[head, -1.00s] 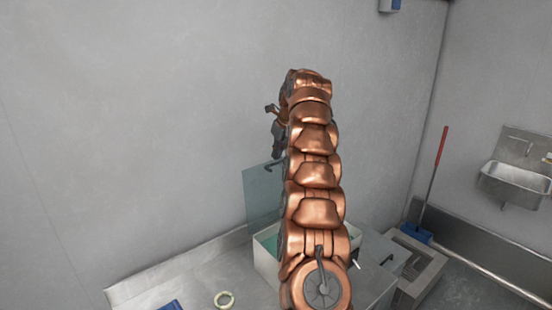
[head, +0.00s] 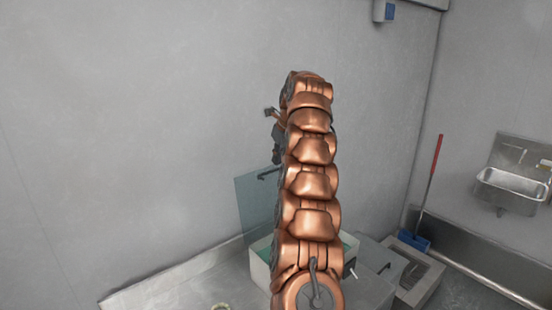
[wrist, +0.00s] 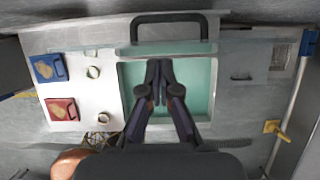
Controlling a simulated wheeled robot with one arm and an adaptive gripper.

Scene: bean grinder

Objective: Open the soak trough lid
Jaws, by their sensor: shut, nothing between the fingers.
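The soak trough lid (head: 256,208) is a translucent grey-green panel with a dark bar handle (head: 268,172). It stands raised, close to upright, at the wall side of the pale trough (head: 260,263). In the wrist view the handle (wrist: 168,22) shows at the top, and greenish-blue fill (wrist: 197,85) shows in the open trough. My gripper (wrist: 159,64) is shut and empty, its fingertips over the trough opening and apart from the handle. In the head view my arm hides part of the trough; my gripper shows only partly at its left.
Blue (wrist: 48,68) and red (wrist: 62,109) packs and two pale rings lie on the counter (wrist: 100,50) left of the trough. A grey floor unit (head: 415,275), a red-handled tool (head: 432,185) and a wall sink (head: 512,188) are at right. The wall stands close behind.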

